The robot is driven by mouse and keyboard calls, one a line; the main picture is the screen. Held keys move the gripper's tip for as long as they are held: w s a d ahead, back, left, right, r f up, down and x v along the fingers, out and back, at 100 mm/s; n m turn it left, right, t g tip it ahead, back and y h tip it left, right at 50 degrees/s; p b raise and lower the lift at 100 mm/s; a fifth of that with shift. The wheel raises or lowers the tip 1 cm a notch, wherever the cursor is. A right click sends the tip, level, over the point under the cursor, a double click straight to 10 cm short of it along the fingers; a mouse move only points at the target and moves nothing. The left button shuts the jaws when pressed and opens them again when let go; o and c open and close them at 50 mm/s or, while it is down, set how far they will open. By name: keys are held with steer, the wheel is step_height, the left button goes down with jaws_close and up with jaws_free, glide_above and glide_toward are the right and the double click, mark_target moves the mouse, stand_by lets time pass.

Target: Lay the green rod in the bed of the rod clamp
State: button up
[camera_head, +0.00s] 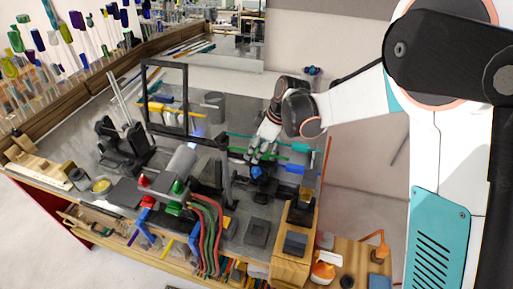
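My gripper (255,152) is over the right half of the workbench, pointing down at a row of coloured rods. A green rod (276,158) lies across the bench beneath the fingers, partly hidden by them. A teal rod (298,145) lies just behind it. The fingers are too small in this view to tell whether they are apart or closed on the green rod. A black two-part holder (125,145) at the left of the bench may be the rod clamp; I cannot tell for sure.
A torch with red and green hoses (183,160) stands at the middle front of the bench. A black upright frame (186,97) stands behind it. A dark square block (257,232) lies at the front right. Coloured glass pieces (68,40) stand at the back left.

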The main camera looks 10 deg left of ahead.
steer(key=v, duration=1.2)
steer(key=shift+w, duration=0.1)
steer(key=s+d+f+m+t+h+b, duration=0.1)
steer(key=s+d+m+t+b, duration=0.25)
steer(key=d+b, duration=0.4)
steer(key=s+d+f+m+t+h+b, duration=0.1)
steer(key=s+d+f+m+t+b, duration=0.1)
steer(key=d+m+b, duration=0.4)
steer(key=s+d+f+m+h+b, duration=0.1)
steer(key=s+d+f+m+b, duration=0.2)
steer(key=s+f, duration=0.6)
steer(key=s+d+f+m+h+b, duration=0.1)
steer(key=s+d+f+m+b, duration=0.3)
steer(key=s+d+f+b, duration=0.4)
steer(key=shift+s+d+f+t+h+b, duration=0.25)
steer(key=shift+s+f+t+b, duration=0.2)
steer(key=shift+s+f, duration=0.25)
